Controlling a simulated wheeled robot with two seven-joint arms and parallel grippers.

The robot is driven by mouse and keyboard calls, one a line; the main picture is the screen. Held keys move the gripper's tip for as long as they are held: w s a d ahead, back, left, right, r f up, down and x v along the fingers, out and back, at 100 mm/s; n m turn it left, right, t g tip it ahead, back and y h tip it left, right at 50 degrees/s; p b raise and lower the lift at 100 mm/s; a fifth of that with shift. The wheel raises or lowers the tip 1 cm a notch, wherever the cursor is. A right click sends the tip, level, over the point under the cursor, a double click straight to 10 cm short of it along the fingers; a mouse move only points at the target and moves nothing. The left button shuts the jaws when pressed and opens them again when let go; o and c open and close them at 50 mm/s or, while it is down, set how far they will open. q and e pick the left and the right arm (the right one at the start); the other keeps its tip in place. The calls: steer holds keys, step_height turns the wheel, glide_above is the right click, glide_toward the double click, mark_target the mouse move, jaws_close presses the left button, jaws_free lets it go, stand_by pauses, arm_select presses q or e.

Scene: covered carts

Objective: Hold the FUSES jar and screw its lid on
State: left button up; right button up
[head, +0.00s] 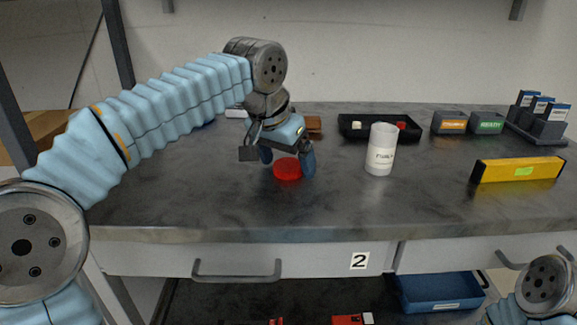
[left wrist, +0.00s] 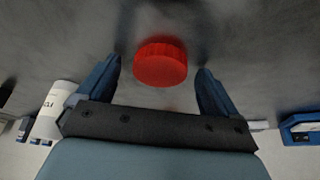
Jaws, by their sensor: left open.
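The red ribbed lid (head: 288,169) lies on the grey tabletop. My left gripper (head: 288,168) is open above it, pointing down, with its blue fingers on either side. In the left wrist view the lid (left wrist: 160,62) shows between and just beyond the tips of the open fingers (left wrist: 158,72), and neither finger seems to touch it. The white FUSES jar (head: 381,150) stands upright and without a lid to the right of the gripper; its label is only partly readable. It also shows at the left of the left wrist view (left wrist: 50,112). My right gripper is out of view.
A black tray (head: 352,134) with small items is behind the jar. Two labelled grey bins (head: 449,123) and a dark rack (head: 541,128) stand at the back right. The front of the tabletop is clear.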

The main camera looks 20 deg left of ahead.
arm_select(q)
steer(key=c, duration=1.1)
steer(key=shift+r, duration=0.65)
steer(key=s+d+r, duration=0.2)
steer(key=d+r, duration=0.2)
steer(key=s+d+r, duration=0.2)
steer(key=d+r, duration=0.1)
steer(key=d, duration=0.1)
steer(key=s+d+r, duration=0.2)
steer(key=d+r, duration=0.2)
steer(key=shift+s+d+r, duration=0.2)
steer(key=shift+d+r, duration=0.05)
steer(key=shift+r, duration=0.1)
